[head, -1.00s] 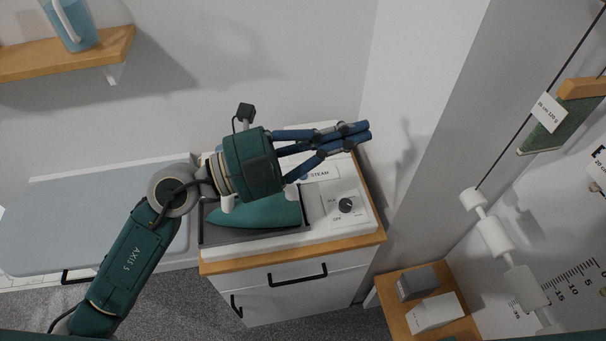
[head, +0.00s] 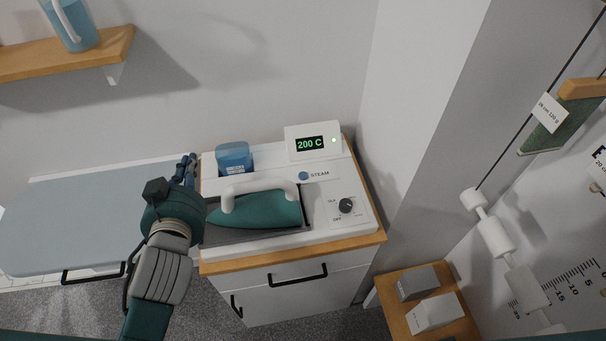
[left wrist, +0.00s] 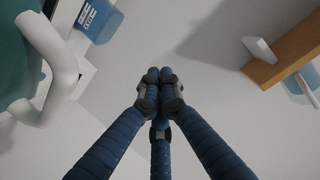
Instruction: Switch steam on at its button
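The steam button (head: 303,175) is a round blue knob beside the word STEAM on the white ironing station (head: 322,222). The display (head: 310,143) behind it reads 200 C, with a small light lit at its right. A teal iron (head: 262,210) with a white handle rests on the station. My left gripper (head: 187,165) is left of the station, over the board's right edge, well apart from the button. In the left wrist view its blue fingers (left wrist: 158,78) meet at the tips with nothing between them. My right gripper is not in view.
A blue water tank (head: 234,157) stands at the station's back left. A dial (head: 346,205) sits at its front right. A grey-blue ironing board (head: 85,215) lies to the left. A wooden shelf (head: 95,58) with a jug (head: 72,25) is above.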

